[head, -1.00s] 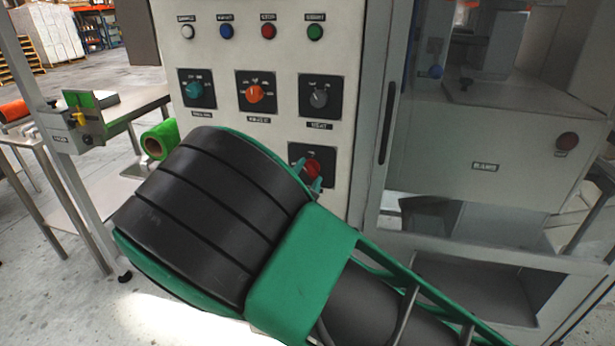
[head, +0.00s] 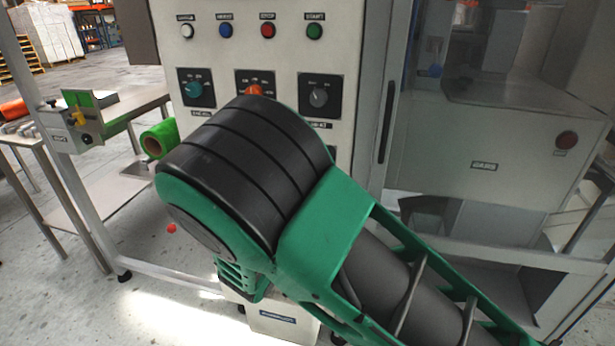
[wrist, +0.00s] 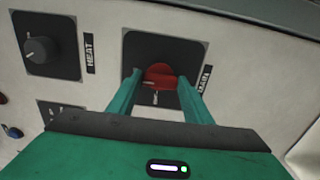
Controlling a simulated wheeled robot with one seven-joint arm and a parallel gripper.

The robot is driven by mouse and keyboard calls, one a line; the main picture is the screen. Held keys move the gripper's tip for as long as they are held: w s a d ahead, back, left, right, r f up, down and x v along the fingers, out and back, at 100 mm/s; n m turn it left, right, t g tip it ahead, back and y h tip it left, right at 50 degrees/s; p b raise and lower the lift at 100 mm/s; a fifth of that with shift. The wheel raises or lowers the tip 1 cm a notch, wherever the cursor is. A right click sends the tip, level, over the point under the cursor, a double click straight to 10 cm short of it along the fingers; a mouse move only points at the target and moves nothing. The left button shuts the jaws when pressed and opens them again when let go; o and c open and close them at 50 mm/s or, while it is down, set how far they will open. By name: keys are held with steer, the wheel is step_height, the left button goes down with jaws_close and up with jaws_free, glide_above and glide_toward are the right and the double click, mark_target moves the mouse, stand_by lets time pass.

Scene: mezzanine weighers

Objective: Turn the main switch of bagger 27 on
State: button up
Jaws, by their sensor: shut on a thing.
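In the wrist view the main switch (wrist: 160,76), a red rotary knob on a black square plate, sits between the two green fingers of my gripper (wrist: 160,92). The fingers are shut on the knob, one on each side. The label beside the plate, partly covered by a finger, ends in "AIN". The plate's position marks are mostly hidden, so I cannot tell the setting. In the head view my arm hides the switch and the gripper. The switch is on the pale control panel (head: 340,50).
The HEAT knob (wrist: 40,48) is beside the main switch in the wrist view. The panel also has a teal knob (head: 194,89), an orange knob (head: 254,90) and a row of buttons. A glazed cabinet (head: 480,130) stands right; a steel table (head: 130,112) stands left.

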steer(key=shift+s+f, duration=0.15)
steer(key=shift+f, duration=0.15)
steer(key=o, duration=1.1)
steer(key=shift+c, duration=0.2)
steer(key=shift+r, duration=0.15)
steer(key=v, duration=1)
steer(key=shift+s, duration=0.25)
steer(key=shift+a, duration=0.1)
